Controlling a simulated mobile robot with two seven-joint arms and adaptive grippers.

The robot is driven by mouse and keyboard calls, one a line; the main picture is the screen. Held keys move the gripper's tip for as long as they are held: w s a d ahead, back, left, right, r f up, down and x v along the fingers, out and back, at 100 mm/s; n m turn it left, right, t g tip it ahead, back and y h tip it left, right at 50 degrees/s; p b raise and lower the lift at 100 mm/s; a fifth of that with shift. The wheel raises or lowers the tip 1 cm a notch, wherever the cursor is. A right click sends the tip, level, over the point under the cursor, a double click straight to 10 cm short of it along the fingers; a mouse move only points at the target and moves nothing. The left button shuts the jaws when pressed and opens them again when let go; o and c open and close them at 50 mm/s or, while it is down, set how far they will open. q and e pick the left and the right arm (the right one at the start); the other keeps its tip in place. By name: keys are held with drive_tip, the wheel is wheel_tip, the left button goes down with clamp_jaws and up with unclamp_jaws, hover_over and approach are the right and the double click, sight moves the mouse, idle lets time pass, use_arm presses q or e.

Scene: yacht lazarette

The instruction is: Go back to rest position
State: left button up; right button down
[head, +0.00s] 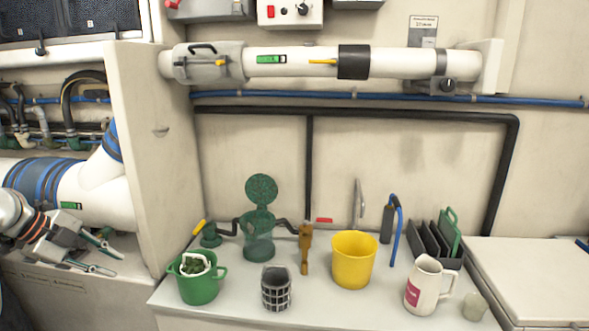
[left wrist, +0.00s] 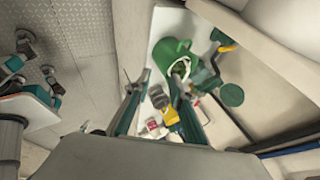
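My left gripper (head: 112,263) is at the left of the head view, left of the counter and apart from everything on it. Its two fingers stand apart with nothing between them. In the left wrist view the gripper (left wrist: 160,80) also shows its fingers spread and empty, with the counter beyond. My right gripper is in neither view.
The counter (head: 230,308) holds a green pot (head: 198,288), black basket (head: 276,291), green strainer (head: 259,230), yellow bucket (head: 353,260), white jug (head: 424,288) and dark rack (head: 437,243). A partition (head: 158,150) stands between my left arm and the counter's back. A white pipe (head: 300,62) crosses the wall.

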use_arm(q)
drive_tip(key=s+d+f+n+t+p, duration=0.1)
drive_tip(key=s+d+f+n, duration=0.15)
drive_tip(key=d+f, duration=0.5)
drive_tip(key=s+d+f+n, duration=0.25)
drive_tip(key=d+f, duration=0.25)
drive_tip(key=f, duration=0.6)
drive_tip(key=s+d+f+n+t+p, duration=0.1)
drive_tip(key=s+d+f+n, duration=0.15)
drive_tip(key=d+f, duration=0.5)
drive_tip(key=s+d+f+n+t, duration=0.1)
drive_tip(key=s+d+f+n, duration=0.1)
drive_tip(key=s, duration=0.5)
drive_tip(key=s+d+f+n+t+y, duration=0.1)
drive_tip(key=s+d+f+n, duration=0.1)
drive_tip(key=s, duration=0.5)
drive_tip(key=s+d+f+n+t+y+p, duration=0.1)
drive_tip(key=s+d+f+n, duration=0.1)
drive_tip(key=s, duration=0.6)
drive_tip(key=shift+d+f+n, duration=0.15)
drive_tip(key=shift+d+n, duration=0.45)
drive_tip(key=shift+n, duration=0.55)
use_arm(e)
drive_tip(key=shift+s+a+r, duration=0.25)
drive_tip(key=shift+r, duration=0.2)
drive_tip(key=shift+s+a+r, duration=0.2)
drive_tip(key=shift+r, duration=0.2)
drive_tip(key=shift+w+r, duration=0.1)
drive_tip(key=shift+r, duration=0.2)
